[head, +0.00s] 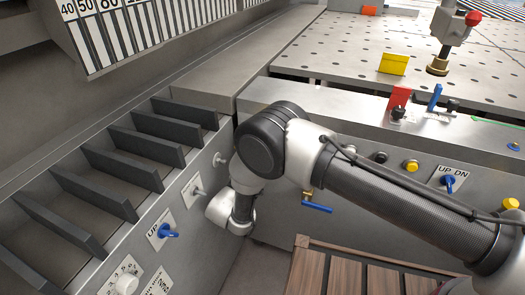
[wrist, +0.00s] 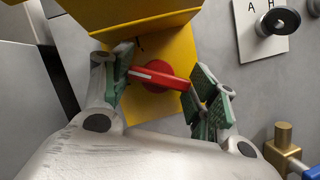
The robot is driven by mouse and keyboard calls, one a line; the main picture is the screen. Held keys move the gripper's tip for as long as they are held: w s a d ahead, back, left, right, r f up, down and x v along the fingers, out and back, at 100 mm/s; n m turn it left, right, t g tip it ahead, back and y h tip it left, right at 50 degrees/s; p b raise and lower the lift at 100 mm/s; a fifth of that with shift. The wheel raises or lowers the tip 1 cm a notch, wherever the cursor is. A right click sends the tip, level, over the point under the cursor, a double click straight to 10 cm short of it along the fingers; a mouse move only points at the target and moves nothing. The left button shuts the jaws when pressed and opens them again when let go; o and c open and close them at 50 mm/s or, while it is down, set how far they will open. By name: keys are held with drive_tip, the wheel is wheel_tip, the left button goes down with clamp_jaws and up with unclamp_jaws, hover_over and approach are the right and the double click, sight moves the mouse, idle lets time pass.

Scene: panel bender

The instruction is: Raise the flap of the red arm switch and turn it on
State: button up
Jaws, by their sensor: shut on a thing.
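In the wrist view, a red rotary switch (wrist: 158,77) with a white line on its bar sits on a yellow plate (wrist: 152,110). Its bar lies nearly level, tilted slightly down to the right. A yellow flap (wrist: 130,14) stands raised above the switch, sticking out toward the camera. My gripper (wrist: 162,82) is shut on the red switch, with one green-padded finger at each end of the bar. In the head view, my arm hides the gripper, and I cannot make out this switch there.
A black knob (wrist: 278,20) on a lettered plate is at the upper right of the wrist view. A brass valve (wrist: 284,140) with a blue handle is at lower right. In the head view, a blue UP switch (head: 167,231) and dark slats (head: 95,185) lie left of my arm.

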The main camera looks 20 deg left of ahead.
idle(0.4)
drive_tip(key=o, duration=1)
drive_tip(key=shift+s, duration=0.1)
drive_tip(key=v, duration=1.2)
drive_tip(key=shift+f, duration=0.1)
